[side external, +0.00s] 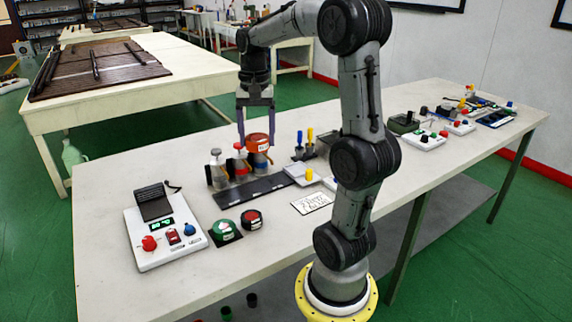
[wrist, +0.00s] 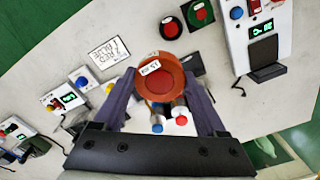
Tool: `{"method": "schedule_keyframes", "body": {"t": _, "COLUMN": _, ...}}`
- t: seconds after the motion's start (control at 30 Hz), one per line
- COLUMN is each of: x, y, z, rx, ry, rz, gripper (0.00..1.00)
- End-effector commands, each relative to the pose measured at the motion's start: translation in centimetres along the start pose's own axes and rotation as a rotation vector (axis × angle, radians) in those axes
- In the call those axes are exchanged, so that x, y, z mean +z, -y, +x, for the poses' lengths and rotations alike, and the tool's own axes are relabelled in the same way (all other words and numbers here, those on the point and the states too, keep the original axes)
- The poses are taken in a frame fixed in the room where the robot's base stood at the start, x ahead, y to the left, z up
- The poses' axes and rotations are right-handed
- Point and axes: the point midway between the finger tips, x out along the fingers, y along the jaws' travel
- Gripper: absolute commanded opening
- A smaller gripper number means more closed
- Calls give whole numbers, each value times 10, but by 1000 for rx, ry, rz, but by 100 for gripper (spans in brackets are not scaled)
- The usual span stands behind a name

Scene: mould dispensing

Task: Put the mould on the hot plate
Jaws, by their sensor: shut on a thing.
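The mould, a round orange-red cup with a white label, is the mould (side external: 258,143) between the fingers of my gripper (side external: 256,138) in the side view. In the wrist view the mould (wrist: 160,80) sits between both fingers of my gripper (wrist: 160,86), its dark red inside facing the camera. It is held up at the height of the bottle tops, above the table. A white unit with a black plate (side external: 154,202), a green display and knobs stands at the front left, apart from the mould; it looks like the hot plate. It also shows in the wrist view (wrist: 264,50).
Several capped bottles (side external: 216,172) stand in a dark rack below and beside the mould. A green disc (side external: 224,230) and a dark red-topped disc (side external: 251,219) lie between rack and unit. A written card (side external: 312,203) lies right of them. More small devices (side external: 424,137) stand farther right.

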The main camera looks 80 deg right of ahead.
Motion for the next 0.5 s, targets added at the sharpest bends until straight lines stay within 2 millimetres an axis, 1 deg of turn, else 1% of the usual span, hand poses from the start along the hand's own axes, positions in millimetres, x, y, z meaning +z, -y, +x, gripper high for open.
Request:
{"method": "schedule_keyframes", "body": {"t": 0.03, "x": -12, "y": 19, "z": -4, "rx": 0, "ry": 0, "rz": -25, "gripper": 9}}
{"method": "schedule_keyframes", "body": {"t": 0.17, "x": -32, "y": 63, "z": -9, "rx": 1, "ry": 1, "rz": -79, "gripper": 9}}
{"method": "schedule_keyframes", "body": {"t": 0.2, "x": -37, "y": 77, "z": -9, "rx": 0, "ry": 0, "rz": -96, "gripper": 9}}
{"method": "schedule_keyframes", "body": {"t": 0.27, "x": -44, "y": 99, "z": -8, "rx": 0, "ry": 1, "rz": -123, "gripper": 9}}
{"method": "schedule_keyframes", "body": {"t": 0.3, "x": -47, "y": 114, "z": -7, "rx": 0, "ry": 1, "rz": -142, "gripper": 9}}
{"method": "schedule_keyframes", "body": {"t": 0.37, "x": -51, "y": 137, "z": -3, "rx": 0, "ry": 0, "rz": -171, "gripper": 9}}
{"method": "schedule_keyframes", "body": {"t": 0.4, "x": -52, "y": 152, "z": 0, "rx": 1, "ry": 1, "rz": -191, "gripper": 9}}
{"method": "schedule_keyframes", "body": {"t": 0.47, "x": -53, "y": 176, "z": 7, "rx": 1, "ry": 1, "rz": -222, "gripper": 9}}
{"method": "schedule_keyframes", "body": {"t": 0.5, "x": -52, "y": 192, "z": 12, "rx": 1, "ry": 1, "rz": -243, "gripper": 9}}
